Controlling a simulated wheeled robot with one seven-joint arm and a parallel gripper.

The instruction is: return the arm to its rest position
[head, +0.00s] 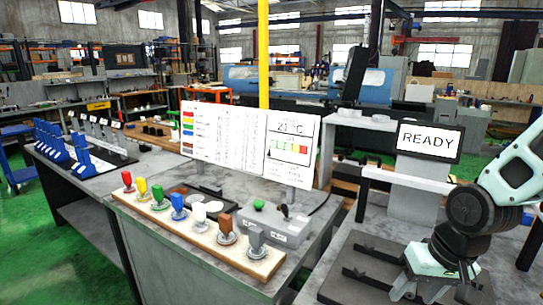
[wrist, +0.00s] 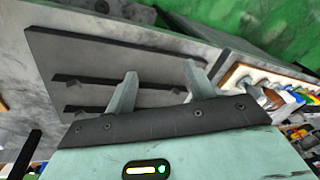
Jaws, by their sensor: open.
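My arm comes in from the right edge in the head view. My gripper (head: 434,284) hangs at the lower right, over or near a dark flat plate (head: 352,271) on a grey bench. In the wrist view my gripper (wrist: 160,78) shows two grey fingers spread apart, with nothing between them. The dark plate (wrist: 105,42) with its raised bars lies beyond the fingers there. I cannot tell the exact height of the fingertips above it.
A wooden board (head: 195,233) with several coloured knobs and a grey box (head: 275,222) sit on the bench to the left. A white chart panel (head: 222,135) stands behind them. A READY screen (head: 429,141) stands behind the plate, close to my arm.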

